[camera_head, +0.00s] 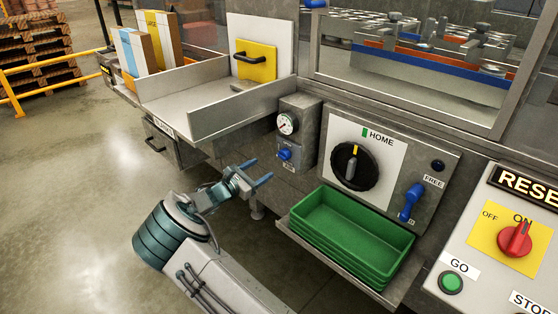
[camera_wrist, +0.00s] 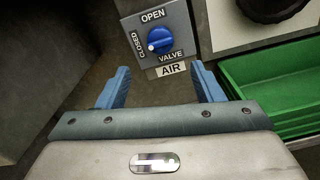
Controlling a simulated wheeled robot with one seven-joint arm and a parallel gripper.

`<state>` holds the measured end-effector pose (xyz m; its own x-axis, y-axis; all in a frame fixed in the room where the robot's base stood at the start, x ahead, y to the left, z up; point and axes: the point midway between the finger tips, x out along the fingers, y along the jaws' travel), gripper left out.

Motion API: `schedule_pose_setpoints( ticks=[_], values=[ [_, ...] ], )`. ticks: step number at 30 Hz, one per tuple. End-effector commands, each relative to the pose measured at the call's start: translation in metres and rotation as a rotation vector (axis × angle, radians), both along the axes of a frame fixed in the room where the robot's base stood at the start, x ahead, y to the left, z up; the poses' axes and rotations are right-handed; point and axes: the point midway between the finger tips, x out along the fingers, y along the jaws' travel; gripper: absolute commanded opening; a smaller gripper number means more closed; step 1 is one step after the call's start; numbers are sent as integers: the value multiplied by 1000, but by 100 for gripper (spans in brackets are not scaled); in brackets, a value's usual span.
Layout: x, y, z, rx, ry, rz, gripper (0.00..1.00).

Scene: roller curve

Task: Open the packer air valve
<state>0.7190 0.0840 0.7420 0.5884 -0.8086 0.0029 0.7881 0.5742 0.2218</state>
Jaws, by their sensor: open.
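The air valve is a round blue knob (camera_head: 285,154) low on a grey box under a pressure gauge (camera_head: 287,124). In the wrist view the knob (camera_wrist: 160,40) sits on a plate marked OPEN above, CLOSED at its left and VALVE below. A white mark on the knob is at its left side, toward CLOSED. An AIR label (camera_wrist: 171,69) is below the plate. My gripper (camera_head: 260,171) is open and empty, to the left of and slightly below the valve, its blue fingers pointing toward it. In the wrist view the gripper (camera_wrist: 160,68) is apart from the knob.
Right of the valve are a black HOME dial (camera_head: 354,166) and a blue FREE lever (camera_head: 411,202). Green trays (camera_head: 345,265) are stacked on a shelf below. A metal chute (camera_head: 240,108) is above left. A red switch (camera_head: 515,239) is far right.

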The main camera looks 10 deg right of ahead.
Motion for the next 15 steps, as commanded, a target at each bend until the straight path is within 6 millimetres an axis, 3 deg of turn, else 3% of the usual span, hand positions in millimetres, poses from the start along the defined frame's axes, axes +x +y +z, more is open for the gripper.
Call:
schedule_pose_setpoints(
  ticks=[6, 15],
  values=[
    [28, -41, -1, 1, 0, -3, 61],
    [53, -74, -1, 2, 0, -1, 61]
  ],
)
